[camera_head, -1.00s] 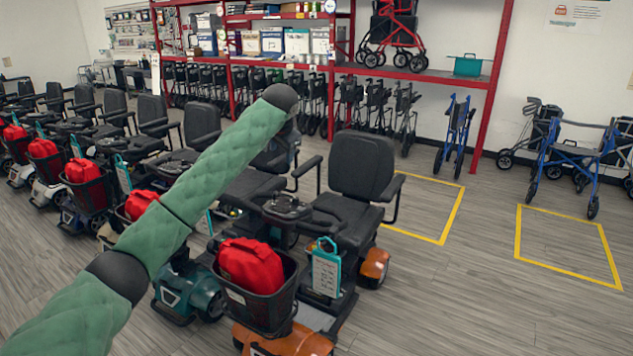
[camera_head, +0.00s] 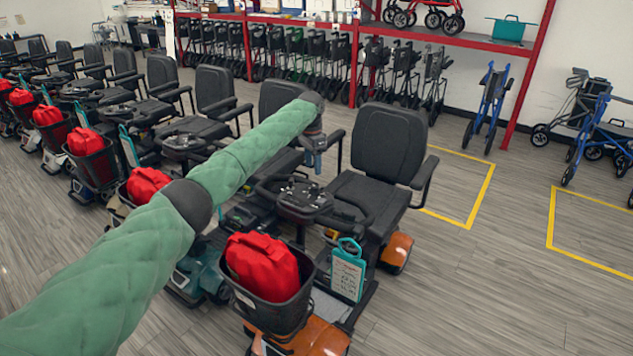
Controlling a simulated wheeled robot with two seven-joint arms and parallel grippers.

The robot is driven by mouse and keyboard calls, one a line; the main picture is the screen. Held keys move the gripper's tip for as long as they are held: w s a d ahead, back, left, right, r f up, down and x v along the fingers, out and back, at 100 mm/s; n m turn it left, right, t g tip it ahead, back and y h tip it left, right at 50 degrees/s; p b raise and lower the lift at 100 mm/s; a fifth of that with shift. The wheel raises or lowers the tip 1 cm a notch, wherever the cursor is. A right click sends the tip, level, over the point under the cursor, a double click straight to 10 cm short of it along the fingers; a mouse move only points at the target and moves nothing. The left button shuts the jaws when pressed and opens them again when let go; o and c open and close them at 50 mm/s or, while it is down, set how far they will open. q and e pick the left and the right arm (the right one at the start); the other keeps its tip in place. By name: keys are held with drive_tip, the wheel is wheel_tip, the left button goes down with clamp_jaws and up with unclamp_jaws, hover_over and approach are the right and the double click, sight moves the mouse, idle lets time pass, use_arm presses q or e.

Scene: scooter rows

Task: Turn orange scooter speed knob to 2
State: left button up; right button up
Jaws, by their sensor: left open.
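The orange scooter (camera_head: 318,340) stands in the front at lower center, with a black seat (camera_head: 388,140) and a red bag (camera_head: 262,264) in its front basket. Its dark control console (camera_head: 302,199) faces up between basket and seat. Small controls show on it, but I cannot make out the speed knob or its setting. My left arm reaches in from the lower left. My left gripper (camera_head: 314,168) points down from the arm's end, open, above and just behind the console, with a visible gap to it. My right gripper is not in view.
A teal scooter (camera_head: 200,272) stands close on the left, in a row of several scooters. Red shelving (camera_head: 450,38) with walkers lines the back. The floor to the right, with yellow marked boxes (camera_head: 482,192), is mostly free.

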sight(314, 186)
use_arm(q)
drive_tip(key=shift+s, duration=0.15)
wheel_tip(314, 186, down, 8)
drive_tip(key=p, duration=0.2)
drive_tip(key=shift+d+f+p, duration=0.1)
drive_tip(key=shift+f+p, duration=0.05)
drive_tip(key=shift+p, duration=0.25)
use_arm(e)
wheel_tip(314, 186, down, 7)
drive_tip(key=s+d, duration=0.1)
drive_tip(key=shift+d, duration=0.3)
use_arm(q)
drive_tip(key=c, duration=1)
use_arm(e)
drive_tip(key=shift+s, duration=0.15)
